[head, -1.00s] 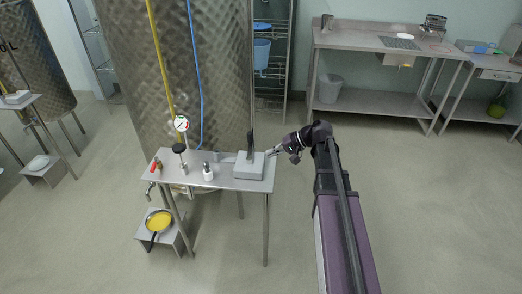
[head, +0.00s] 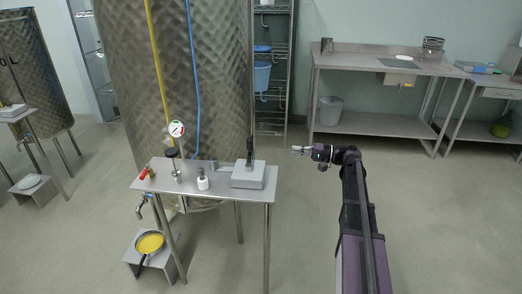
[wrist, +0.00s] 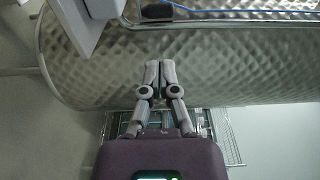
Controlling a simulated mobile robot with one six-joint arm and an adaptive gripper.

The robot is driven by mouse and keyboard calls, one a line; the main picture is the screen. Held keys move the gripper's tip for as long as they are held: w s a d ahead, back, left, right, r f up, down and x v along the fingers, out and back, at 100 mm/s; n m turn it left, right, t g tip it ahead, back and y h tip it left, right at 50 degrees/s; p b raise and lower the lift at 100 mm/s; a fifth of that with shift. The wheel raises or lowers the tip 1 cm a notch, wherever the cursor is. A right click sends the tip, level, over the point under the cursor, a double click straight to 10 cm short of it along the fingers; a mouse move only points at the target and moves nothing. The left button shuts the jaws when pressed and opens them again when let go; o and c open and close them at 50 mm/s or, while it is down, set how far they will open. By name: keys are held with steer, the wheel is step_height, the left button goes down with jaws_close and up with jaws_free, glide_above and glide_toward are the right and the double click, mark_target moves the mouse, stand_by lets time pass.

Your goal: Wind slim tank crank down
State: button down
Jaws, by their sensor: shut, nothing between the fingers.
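A tall quilted steel tank (head: 215,80) stands behind a small steel table (head: 222,188). On the table's right end sits a grey box (head: 248,180) with an upright black handle (head: 250,148); I cannot tell whether this is the crank. No other crank is clear. My gripper (head: 297,149) is right of the box and apart from it, shut and empty. In the wrist view its fingertips (wrist: 151,75) are together in front of the tank's quilted wall (wrist: 230,65), touching nothing that I can make out.
A wire rack (head: 272,110) stands behind. The floor right of the table is open.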

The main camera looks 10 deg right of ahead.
mark_target(253, 144)
steer(key=shift+a, duration=0.15)
steer(key=x, duration=1.3)
steer(key=shift+w+a, duration=0.15)
steer(key=shift+a, duration=0.2)
